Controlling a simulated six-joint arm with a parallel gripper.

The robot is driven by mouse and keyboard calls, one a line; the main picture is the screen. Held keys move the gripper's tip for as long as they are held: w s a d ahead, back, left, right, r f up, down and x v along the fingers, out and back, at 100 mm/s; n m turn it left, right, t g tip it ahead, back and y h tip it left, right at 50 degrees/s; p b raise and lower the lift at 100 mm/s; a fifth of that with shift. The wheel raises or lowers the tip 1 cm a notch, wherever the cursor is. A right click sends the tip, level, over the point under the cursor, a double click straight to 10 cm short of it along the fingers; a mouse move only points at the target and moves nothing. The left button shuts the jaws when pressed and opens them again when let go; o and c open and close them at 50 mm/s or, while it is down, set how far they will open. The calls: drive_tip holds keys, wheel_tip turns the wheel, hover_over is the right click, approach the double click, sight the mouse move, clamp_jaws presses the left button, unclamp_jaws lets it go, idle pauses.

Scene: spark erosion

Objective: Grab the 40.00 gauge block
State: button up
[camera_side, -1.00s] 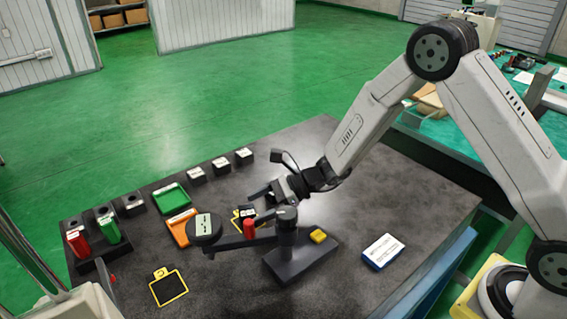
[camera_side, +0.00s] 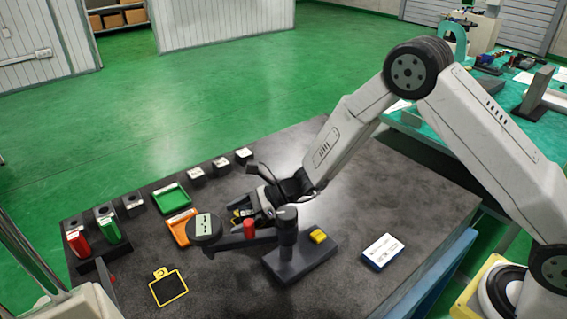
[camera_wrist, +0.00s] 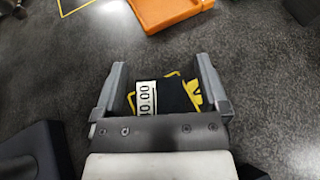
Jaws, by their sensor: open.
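The 40.00 gauge block (camera_wrist: 147,101) shows in the wrist view by its white label, whose first digit is partly cut off. It lies at a black patch with yellow marks (camera_wrist: 182,95). My gripper (camera_wrist: 158,64) is open, with one finger on each side of the label and a gap on both sides. The palm hides the near end of the block. In the side view my gripper (camera_side: 248,204) is low over the dark table, and it and the stand hide most of the block.
A dark stand (camera_side: 288,240) with a round head (camera_side: 204,228) and red knob (camera_side: 249,229) is close in front of my gripper. An orange tray (camera_side: 180,226) and green tray (camera_side: 170,198) lie left. A white-and-blue box (camera_side: 382,251) lies right.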

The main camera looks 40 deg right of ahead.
drive_tip(key=shift+c, duration=0.2)
clamp_jaws()
drive_tip(key=shift+r, duration=0.15)
idle(0.3)
wheel_tip(320, 180, up, 10)
idle(0.8)
idle(0.4)
